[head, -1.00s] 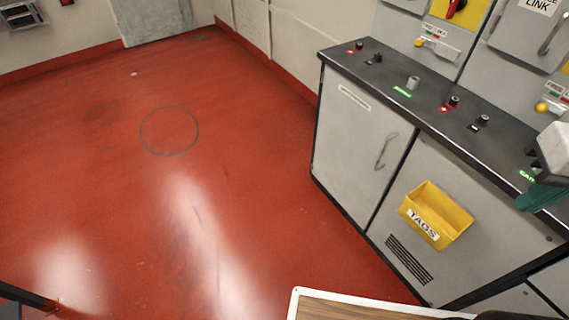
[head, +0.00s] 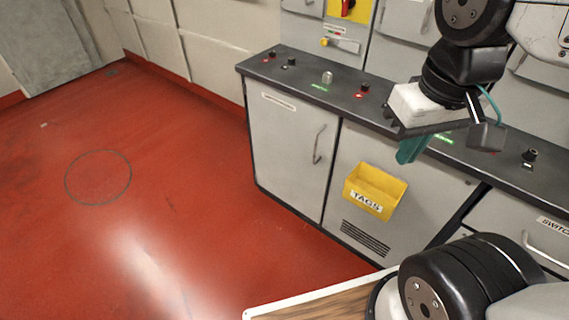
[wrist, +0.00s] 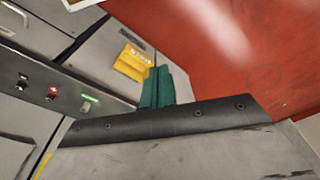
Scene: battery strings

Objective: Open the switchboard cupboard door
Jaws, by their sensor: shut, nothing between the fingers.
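A grey cupboard door (head: 289,150) with an upright bar handle (head: 319,145) is shut under the dark bench top. The label near its top is too small to read. Another grey cupboard front (head: 510,235) at the right edge has a label beginning "SWITC" (head: 554,226) and a bar handle (head: 545,245); it looks shut and is partly hidden by my arm and cut off. My gripper (head: 410,150) has teal fingers, shut and empty, in front of the bench edge, above and right of the yellow bin. The fingers also show in the wrist view (wrist: 157,88), apart from both handles.
A yellow TAGS bin (head: 375,190) sticks out from the panel between the two cupboards. The bench top (head: 300,73) carries small knobs and terminals. A wood-topped surface with a pale rim (head: 300,305) is at the bottom. The red floor (head: 190,200) is clear on the left.

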